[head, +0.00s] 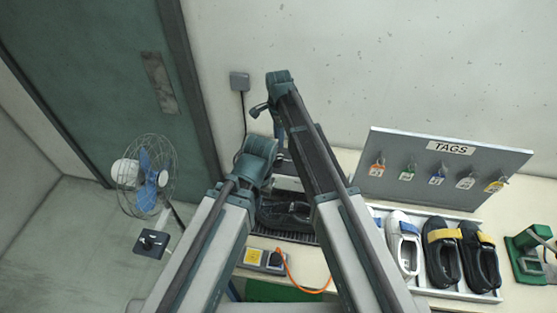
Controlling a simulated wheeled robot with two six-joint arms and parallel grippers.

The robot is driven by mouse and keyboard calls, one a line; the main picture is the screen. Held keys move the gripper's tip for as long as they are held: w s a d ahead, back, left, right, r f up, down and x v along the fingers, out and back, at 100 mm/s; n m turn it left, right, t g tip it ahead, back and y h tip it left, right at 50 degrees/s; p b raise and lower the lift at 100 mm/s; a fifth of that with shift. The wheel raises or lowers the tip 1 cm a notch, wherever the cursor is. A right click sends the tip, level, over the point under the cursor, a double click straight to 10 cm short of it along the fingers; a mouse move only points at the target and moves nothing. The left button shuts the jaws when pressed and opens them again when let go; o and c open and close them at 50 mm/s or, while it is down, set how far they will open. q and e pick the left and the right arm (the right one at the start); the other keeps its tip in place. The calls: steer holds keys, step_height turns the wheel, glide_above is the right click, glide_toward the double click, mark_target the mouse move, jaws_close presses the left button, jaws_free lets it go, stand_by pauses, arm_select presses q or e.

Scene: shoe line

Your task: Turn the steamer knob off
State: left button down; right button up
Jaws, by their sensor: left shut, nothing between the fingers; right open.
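The steamer (288,183) appears to be the pale unit behind a dark ribbed tray (300,238) on the bench. A dark shoe (285,213) lies on that tray. My arms cover much of the unit, and I cannot make out its knob. My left gripper (266,184) is shut and empty, low by the steamer's left side; its fingertips are mostly hidden. My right gripper (278,132) is open and empty, higher and farther back near the wall. I cannot tell whether either gripper touches the steamer.
A rack (455,293) of shoes and a TAGS board (450,172) stand right. A caged fan (148,180) stands left. A green device (530,250) is far right.

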mark_target(279, 159)
step_height(279, 159, down, 11)
steer(key=b, duration=0.9)
steer(key=shift+r, duration=0.2)
steer(key=shift+r, duration=0.1)
jaws_close()
